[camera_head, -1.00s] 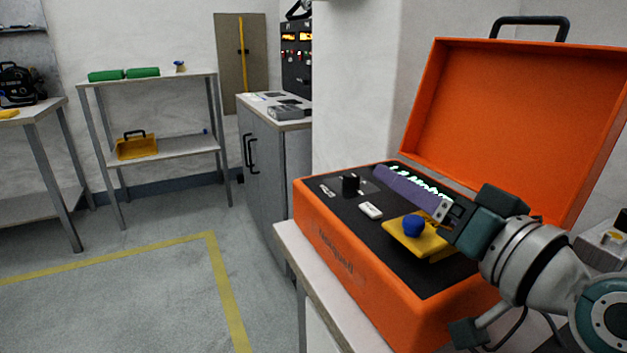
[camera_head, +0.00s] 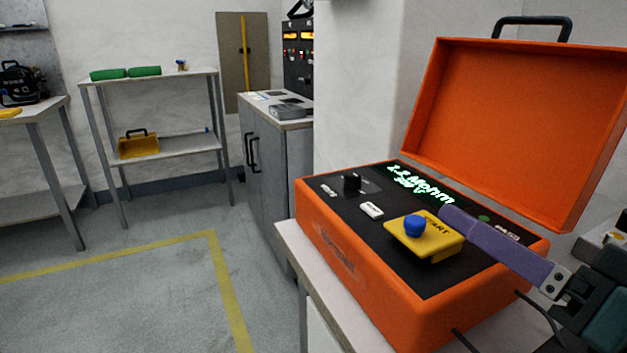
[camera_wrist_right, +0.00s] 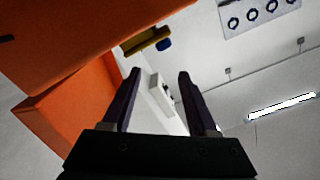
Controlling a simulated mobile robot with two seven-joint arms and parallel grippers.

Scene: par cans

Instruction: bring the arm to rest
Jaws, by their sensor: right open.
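My right gripper (camera_head: 446,213) comes in from the right edge of the head view. Its purple finger overlaps the right side of the panel of an open orange case (camera_head: 340,245). In the right wrist view the two purple fingers (camera_wrist_right: 158,78) stand apart with nothing between them. The case panel carries a yellow START block (camera_head: 440,245) with a blue button (camera_head: 414,225); the fingertips appear apart from the button. I cannot tell how far the finger is above the panel. My left gripper is not in view.
The case's orange lid (camera_head: 515,120) stands open behind the panel. A lit display (camera_head: 420,184), a black knob (camera_head: 351,182) and a white switch (camera_head: 372,209) are on the panel. A grey cabinet (camera_head: 270,175) stands behind. The floor at left is clear.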

